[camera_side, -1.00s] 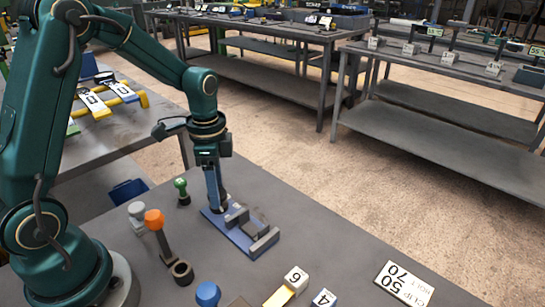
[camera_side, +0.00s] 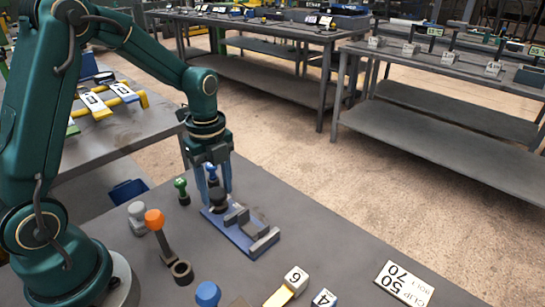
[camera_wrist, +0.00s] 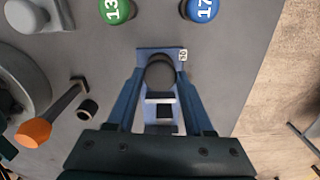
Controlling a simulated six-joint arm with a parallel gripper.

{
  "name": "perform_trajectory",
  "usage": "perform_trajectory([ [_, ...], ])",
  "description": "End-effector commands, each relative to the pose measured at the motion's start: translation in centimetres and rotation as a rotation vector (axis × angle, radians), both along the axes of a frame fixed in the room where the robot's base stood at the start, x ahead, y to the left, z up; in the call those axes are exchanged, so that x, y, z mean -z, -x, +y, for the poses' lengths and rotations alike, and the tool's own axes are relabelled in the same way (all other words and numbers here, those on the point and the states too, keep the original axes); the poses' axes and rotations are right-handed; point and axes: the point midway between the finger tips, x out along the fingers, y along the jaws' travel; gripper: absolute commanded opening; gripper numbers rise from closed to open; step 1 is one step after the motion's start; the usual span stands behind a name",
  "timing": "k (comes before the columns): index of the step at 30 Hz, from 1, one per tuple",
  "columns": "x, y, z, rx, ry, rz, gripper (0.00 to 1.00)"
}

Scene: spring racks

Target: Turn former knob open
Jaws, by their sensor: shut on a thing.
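The former is a blue base plate (camera_side: 246,240) on the grey bench, carrying grey and dark blocks (camera_side: 238,218) and a dark round knob (camera_side: 219,199) at its far end. In the wrist view the knob (camera_wrist: 160,72) sits between my two blue fingers. My gripper (camera_side: 217,197) points straight down and is shut on the knob; it also shows in the wrist view (camera_wrist: 161,78). The fingers partly hide the knob's sides. A small label (camera_wrist: 183,55) is on the plate beside the knob.
A green knob marked 13 (camera_wrist: 115,10) and a blue knob marked 17 (camera_wrist: 201,8) stand beyond the plate. An orange-topped lever (camera_side: 155,220), a blue knob (camera_side: 208,294) and numbered blocks (camera_side: 296,278) stand nearer.

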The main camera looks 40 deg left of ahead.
Motion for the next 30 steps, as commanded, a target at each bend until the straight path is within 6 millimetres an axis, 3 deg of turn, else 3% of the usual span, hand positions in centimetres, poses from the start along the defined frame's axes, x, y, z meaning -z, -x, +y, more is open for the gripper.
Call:
perform_trajectory([
  [13,-0.07,0.00,-0.02,0.252,0.001,0.000,0.00],
  [30,-0.05,0.00,-0.02,0.299,0.000,0.000,0.00],
])
